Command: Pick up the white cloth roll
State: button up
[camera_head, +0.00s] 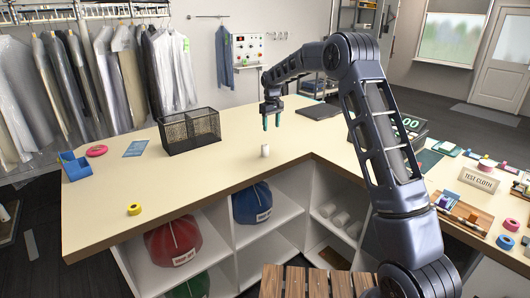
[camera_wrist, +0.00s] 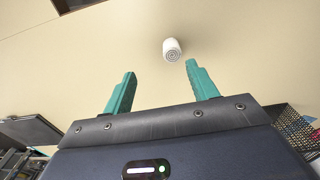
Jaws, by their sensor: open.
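A small white cloth roll (camera_head: 265,150) stands upright on the cream counter (camera_head: 215,177), near its inner corner. In the wrist view the white cloth roll (camera_wrist: 172,49) shows beyond the fingertips, nearer the right finger than the left. My gripper (camera_head: 271,122) hangs above the counter, a little above the roll in the head view. Its two teal fingers (camera_wrist: 160,74) are apart with nothing between them. The roll is apart from both fingers.
A black mesh basket (camera_head: 190,130) stands left of the roll. A yellow tape roll (camera_head: 134,208) lies near the front edge. A blue holder (camera_head: 75,167) and a pink ring (camera_head: 96,150) sit at the far left. The counter around the roll is clear.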

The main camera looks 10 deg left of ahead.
aim_at(265, 145)
jog(key=a+f, duration=0.1)
jog(key=f, duration=0.1)
jog(key=w+a+f, duration=0.1)
jog(key=a, duration=0.1)
jog(key=shift+a+f, duration=0.1)
jog(key=shift+f, duration=0.25)
jog(key=f, duration=1)
jog(key=shift+s+f, duration=0.25)
jog(key=c, duration=1)
jog(key=shift+c, duration=0.2)
jog(key=shift+r, duration=0.15)
